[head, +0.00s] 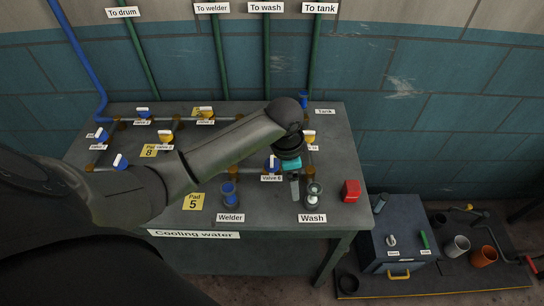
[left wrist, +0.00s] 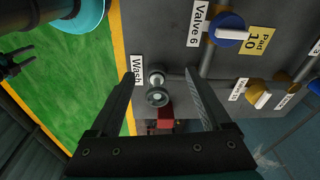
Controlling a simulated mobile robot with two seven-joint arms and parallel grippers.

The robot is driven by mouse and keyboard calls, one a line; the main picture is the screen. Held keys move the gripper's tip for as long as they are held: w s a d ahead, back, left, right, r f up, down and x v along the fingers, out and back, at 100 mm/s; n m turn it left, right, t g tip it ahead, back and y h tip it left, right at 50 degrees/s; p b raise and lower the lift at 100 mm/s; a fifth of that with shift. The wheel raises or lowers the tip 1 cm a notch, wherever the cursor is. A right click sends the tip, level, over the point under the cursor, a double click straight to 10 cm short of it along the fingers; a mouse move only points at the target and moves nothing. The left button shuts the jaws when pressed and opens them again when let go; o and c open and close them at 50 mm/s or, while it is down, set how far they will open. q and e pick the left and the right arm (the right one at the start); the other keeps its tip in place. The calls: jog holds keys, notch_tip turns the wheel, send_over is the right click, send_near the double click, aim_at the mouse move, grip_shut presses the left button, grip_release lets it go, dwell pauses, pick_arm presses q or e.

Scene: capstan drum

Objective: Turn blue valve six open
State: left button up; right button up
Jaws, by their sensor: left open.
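Blue valve six (head: 273,165) sits on the grey bench top, with a white handle and the label "Valve 6" (head: 271,178) in front of it. In the left wrist view the valve (left wrist: 229,30) is at the upper right, outside the jaws. My left gripper (head: 293,186) points down just right of the valve, apart from it. In the left wrist view my left gripper (left wrist: 160,73) is open and empty. The "Wash" fitting (left wrist: 156,88) shows between its fingers, below it on the bench.
My left arm covers part of the bench. A "Welder" fitting (head: 229,193) and a red block (head: 351,190) stand near the front. Several other blue and yellow valves line the pipes behind. A dark box (head: 399,240) and cups stand on a low board at right.

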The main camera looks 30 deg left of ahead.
pick_arm(q)
jog(key=m+g+y, duration=0.1)
jog(key=m, duration=0.1)
send_near(272, 160)
notch_tip(272, 160, down, 10)
jog(key=shift+r+b, duration=0.2)
jog(key=shift+b, duration=0.3)
jog(key=shift+c, duration=0.3)
grip_shut()
